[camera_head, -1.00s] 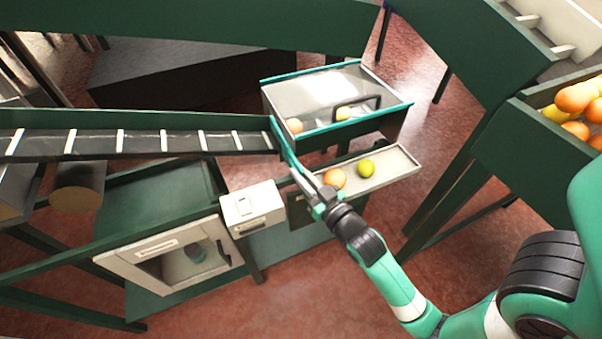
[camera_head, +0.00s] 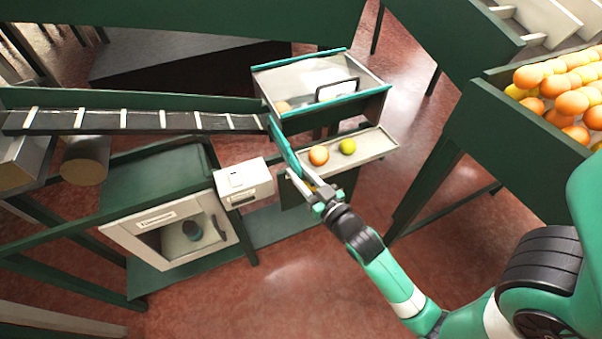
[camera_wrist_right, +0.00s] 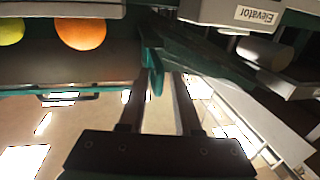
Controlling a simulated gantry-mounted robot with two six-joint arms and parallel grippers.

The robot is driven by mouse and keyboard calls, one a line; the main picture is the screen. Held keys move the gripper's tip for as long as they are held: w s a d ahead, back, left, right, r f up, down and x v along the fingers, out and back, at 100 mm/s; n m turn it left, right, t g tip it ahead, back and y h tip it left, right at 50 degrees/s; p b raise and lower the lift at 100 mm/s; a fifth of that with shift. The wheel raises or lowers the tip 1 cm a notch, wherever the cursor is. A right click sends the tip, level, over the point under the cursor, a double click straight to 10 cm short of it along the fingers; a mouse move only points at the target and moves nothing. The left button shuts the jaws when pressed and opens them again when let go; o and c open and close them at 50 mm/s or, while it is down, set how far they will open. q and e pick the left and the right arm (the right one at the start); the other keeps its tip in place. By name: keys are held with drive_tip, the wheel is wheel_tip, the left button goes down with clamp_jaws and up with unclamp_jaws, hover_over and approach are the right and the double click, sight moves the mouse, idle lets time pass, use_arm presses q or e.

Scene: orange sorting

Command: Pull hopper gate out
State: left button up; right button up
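A hopper-like box (camera_head: 371,101) with teal edges, a clear top and a dark handle (camera_head: 337,89) stands beyond the conveyor's end. In the right wrist view the right gripper's fingers (camera_wrist_right: 160,92) stand apart with a visible gap, and a teal piece (camera_wrist_right: 156,78) lies at the tips, nearer the left finger. Contact is unclear. My left gripper is out of view.
A pale tray (camera_head: 375,145) beside the gripper holds an orange (camera_head: 318,155) and a yellow-green fruit (camera_head: 347,147). A white box (camera_head: 244,183) and a windowed cabinet (camera_head: 170,238) stand left. A green bin (camera_head: 478,121) of oranges stands right. Red floor lies open in front.

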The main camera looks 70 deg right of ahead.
drive_tip(key=shift+o, duration=0.4)
drive_tip(key=b+v, duration=0.2)
drive_tip(key=v, duration=0.9)
drive_tip(key=shift+s, duration=0.25)
drive_tip(key=shift+a, duration=0.15)
